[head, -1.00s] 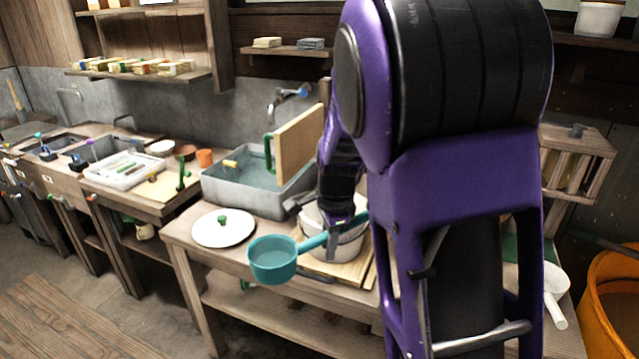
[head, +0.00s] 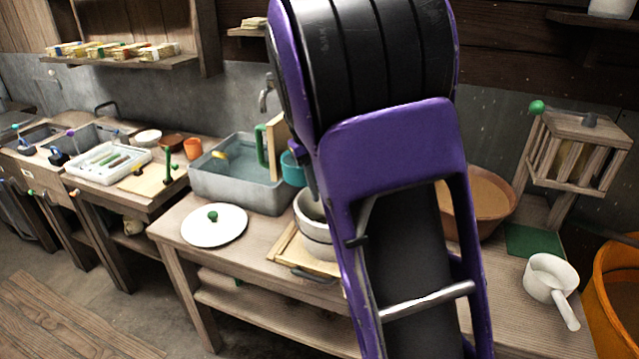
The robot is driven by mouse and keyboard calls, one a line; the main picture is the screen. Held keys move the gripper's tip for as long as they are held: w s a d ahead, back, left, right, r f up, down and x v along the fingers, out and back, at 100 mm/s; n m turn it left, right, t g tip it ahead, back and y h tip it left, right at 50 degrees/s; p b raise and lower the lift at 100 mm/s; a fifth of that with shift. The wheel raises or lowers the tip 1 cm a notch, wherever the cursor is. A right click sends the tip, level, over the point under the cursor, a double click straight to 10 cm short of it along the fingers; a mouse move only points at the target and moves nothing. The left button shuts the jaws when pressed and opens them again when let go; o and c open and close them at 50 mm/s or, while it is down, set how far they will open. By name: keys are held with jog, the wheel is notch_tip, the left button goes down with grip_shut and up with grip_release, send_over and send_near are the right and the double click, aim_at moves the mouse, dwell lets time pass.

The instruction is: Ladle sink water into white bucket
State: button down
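The grey sink (head: 235,196) holds water and stands on the counter left of centre. The white bucket (head: 313,234) stands on a wooden board just right of the sink, partly covered by my arm. The teal ladle (head: 292,170) shows only as part of its cup, between the sink's right end and the bucket, at about the height of the sink rim or above. Its handle and contents are hidden. My gripper is hidden behind my purple arm, so its fingers do not show.
A white lid (head: 213,224) with a green knob lies on the counter before the sink. A wooden board with a green handle (head: 262,150) stands upright at the sink's right end. A brown bowl (head: 484,208), white dipper (head: 550,278) and orange tub (head: 615,295) are at right.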

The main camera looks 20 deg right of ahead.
jog(key=d+f+y, duration=0.1)
jog(key=f+y, duration=0.1)
jog(key=y, duration=0.7)
jog(key=d+f+g+y, duration=0.1)
jog(key=d+f+y, duration=0.1)
jog(key=y, duration=0.7)
jog(key=shift+w+d+f+y, duration=0.15)
jog(key=shift+d+f+y, duration=0.15)
jog(key=shift+f, duration=0.1)
